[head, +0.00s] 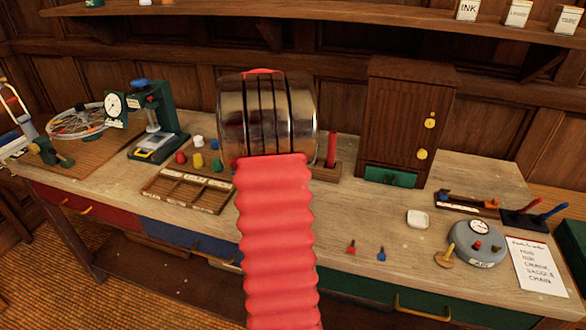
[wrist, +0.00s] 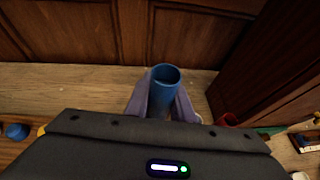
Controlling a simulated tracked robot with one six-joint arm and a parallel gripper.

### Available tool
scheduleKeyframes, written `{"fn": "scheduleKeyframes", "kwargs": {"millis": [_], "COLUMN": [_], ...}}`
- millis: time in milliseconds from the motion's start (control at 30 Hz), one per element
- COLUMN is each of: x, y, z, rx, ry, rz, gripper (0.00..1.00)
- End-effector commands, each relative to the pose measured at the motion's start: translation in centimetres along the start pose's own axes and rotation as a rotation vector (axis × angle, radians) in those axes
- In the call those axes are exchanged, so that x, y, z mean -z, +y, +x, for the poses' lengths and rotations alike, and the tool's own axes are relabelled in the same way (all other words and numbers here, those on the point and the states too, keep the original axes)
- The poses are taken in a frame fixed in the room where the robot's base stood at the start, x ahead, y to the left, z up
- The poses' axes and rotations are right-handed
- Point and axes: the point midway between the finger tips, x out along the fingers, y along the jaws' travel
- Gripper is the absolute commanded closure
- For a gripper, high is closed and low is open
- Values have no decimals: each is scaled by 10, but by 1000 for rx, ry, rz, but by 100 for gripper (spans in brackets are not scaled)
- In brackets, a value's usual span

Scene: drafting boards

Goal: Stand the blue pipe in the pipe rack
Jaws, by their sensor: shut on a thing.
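My gripper (wrist: 164,98) is shut on the blue pipe (wrist: 165,80), with one grey finger on each side of it. The pipe's open top end shows between the fingers, and its lower end is hidden by my gripper body. In the head view my arm hides both the gripper and the blue pipe. The pipe rack (head: 328,172) is a low brown wooden block, partly hidden behind my arm. A red pipe (head: 332,148) stands upright in it. The red pipe's top also shows right of the gripper in the wrist view (wrist: 228,119).
A tall wooden cabinet (head: 408,115) stands close right of the rack. A panelled wall is behind. Left are a divided tray (head: 185,192), coloured pegs and a green gauge stand (head: 158,125). A round grey scale (head: 478,243) sits right. The bench front centre is mostly clear.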

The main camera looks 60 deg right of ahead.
Motion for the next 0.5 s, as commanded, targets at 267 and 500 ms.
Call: {"fn": "scheduleKeyframes", "kwargs": {"millis": [267, 500], "x": [2, 15], "y": [1, 1], "z": [0, 7], "rx": [-2, -1], "ry": [0, 3], "rz": [0, -2], "gripper": [100, 100]}}
